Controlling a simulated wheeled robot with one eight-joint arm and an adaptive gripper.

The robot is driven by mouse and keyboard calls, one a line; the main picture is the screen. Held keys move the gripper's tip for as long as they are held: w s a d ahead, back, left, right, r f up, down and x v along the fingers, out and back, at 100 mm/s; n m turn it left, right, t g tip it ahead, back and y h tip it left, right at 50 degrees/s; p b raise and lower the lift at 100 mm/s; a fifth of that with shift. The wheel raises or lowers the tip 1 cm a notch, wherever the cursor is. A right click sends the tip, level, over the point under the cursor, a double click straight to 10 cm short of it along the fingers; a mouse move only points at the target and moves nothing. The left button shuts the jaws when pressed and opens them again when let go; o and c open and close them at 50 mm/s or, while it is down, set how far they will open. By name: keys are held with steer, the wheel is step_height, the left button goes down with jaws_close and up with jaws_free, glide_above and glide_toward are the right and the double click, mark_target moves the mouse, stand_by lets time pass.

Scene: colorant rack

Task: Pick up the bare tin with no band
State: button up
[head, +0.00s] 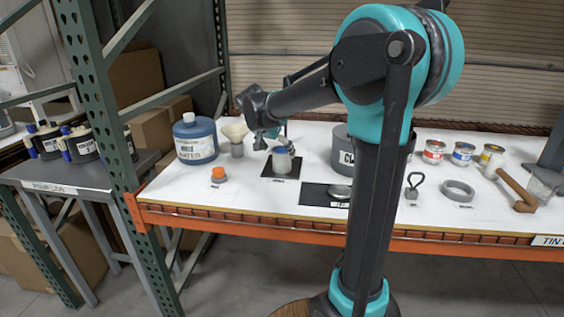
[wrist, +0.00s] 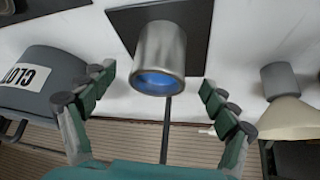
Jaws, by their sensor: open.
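The bare tin (wrist: 165,42) is plain silver metal with no band, and blue shows inside its open mouth in the wrist view. It stands on a black mat (wrist: 125,20). In the head view the tin (head: 283,163) is on the same mat (head: 268,173), left of the middle of the bench. My gripper (wrist: 158,80) is open and empty, with one finger on each side of the tin in the picture and a gap on both sides. In the head view my gripper (head: 270,138) is just above and behind the tin, partly hidden by my arm.
A grey labelled tub (head: 341,152) stands right of the tin. A funnel (head: 235,132) and a blue jug (head: 195,140) stand left. Banded tins (head: 433,152), a ring (head: 458,190) and a mallet (head: 522,190) are farther right. An orange-capped item (head: 218,175) sits front left.

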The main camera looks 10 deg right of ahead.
steer(key=shift+x, duration=2.65)
steer(key=c, duration=1.5)
steer(key=shift+o, duration=0.2)
steer(key=shift+r, duration=0.15)
